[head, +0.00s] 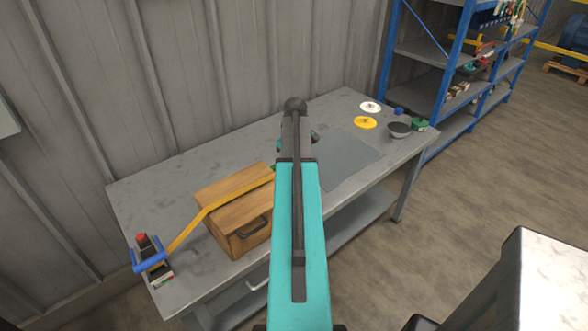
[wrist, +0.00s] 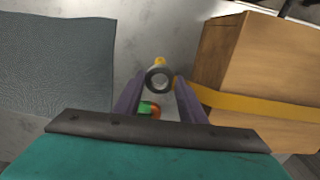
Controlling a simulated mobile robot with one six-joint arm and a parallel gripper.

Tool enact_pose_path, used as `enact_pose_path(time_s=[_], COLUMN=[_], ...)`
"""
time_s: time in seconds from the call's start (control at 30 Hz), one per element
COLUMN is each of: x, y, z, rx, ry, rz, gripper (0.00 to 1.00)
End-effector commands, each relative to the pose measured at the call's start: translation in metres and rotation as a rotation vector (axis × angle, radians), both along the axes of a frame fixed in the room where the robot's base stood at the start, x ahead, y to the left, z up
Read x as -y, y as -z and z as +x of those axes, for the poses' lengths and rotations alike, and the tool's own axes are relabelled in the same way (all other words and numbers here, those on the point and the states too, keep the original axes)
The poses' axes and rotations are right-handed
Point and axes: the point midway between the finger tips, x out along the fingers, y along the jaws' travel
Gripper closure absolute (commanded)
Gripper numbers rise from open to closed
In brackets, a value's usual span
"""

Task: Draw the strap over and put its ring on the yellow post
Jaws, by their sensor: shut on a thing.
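The yellow strap (head: 236,193) runs from a blue-handled buckle (head: 151,257) at the table's left end over a wooden box (head: 249,238). In the wrist view the strap (wrist: 255,105) crosses the box and ends by my fingers. My gripper (wrist: 158,90) is shut on the grey ring (wrist: 159,79) at the strap's end. A small yellow tip, which looks like the post (wrist: 160,61), shows just beyond the ring. I cannot tell whether the ring is around it. An orange and green piece (wrist: 149,109) shows between my fingers. My arm hides the ring and post in the head view.
A grey mat (head: 343,158) lies beside the box on the metal table (head: 205,151). White (head: 370,107) and yellow (head: 365,122) discs, a dark bowl (head: 399,129) and a green block (head: 419,124) are at the far right end. Blue shelving (head: 450,75) stands beyond.

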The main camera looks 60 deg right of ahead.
Motion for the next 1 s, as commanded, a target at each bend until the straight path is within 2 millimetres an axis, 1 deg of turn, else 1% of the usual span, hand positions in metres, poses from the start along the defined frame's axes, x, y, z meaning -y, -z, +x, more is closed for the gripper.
enact_pose_path(time_s=[1.0], x=[-0.001], y=[0.046], z=[0.001], rx=[0.0], ry=[-0.002], rz=[0.0], gripper=[0.83])
